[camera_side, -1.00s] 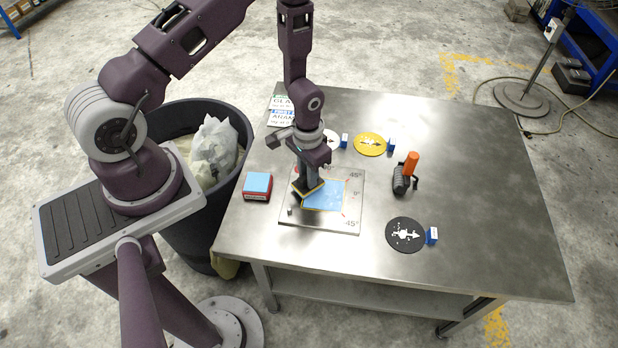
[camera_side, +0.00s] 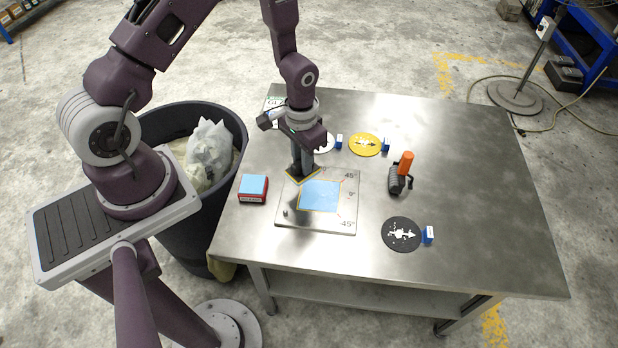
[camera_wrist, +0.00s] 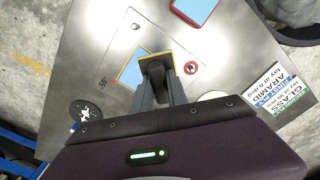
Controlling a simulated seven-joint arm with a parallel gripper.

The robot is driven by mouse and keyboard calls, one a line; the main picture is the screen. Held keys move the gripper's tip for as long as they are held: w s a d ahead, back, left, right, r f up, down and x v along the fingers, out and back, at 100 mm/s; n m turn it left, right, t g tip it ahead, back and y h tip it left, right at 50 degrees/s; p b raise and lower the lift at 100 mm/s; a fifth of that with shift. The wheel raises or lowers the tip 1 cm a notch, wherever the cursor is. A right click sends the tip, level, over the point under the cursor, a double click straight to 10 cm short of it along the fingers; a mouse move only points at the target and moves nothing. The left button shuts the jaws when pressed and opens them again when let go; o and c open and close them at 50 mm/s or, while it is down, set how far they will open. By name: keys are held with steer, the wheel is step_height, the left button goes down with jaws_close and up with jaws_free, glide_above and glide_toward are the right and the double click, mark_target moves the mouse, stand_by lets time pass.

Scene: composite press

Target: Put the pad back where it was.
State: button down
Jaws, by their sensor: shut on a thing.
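My gripper (camera_side: 301,165) is shut on a small dark pad with a yellow edge (camera_side: 304,177). The pad is partly hidden by the fingers. In the side view it shows over the upper left of the metal plate, by the top corner of a light blue sheet (camera_side: 320,197) that lies on the plate. I cannot tell how high the pad is. The wrist view shows the pad (camera_wrist: 150,54) at my fingertips (camera_wrist: 157,68), covering part of the sheet. A red block with a blue top (camera_side: 253,187) sits on the table left of the plate.
The metal plate (camera_side: 290,216) bears angle marks and a small peg. White, yellow (camera_side: 365,144) and black (camera_side: 402,234) discs with blue tags lie around it. An orange-handled roller (camera_side: 401,175) stands to the right. A bin (camera_side: 190,240) stands left of the table. The table's right side is clear.

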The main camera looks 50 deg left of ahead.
steer(key=a+r+n, duration=0.2)
steer(key=a+n, duration=0.6)
steer(key=a, duration=0.9)
steer(key=f, duration=0.6)
steer(key=s+f, duration=0.1)
steer(key=f, duration=0.2)
steer(key=shift+a+f, duration=0.2)
steer(key=shift+f, duration=0.15)
steer(key=shift+w, duration=0.1)
steer(key=shift+f, duration=0.15)
steer(key=c, duration=1.3)
jaws_free()
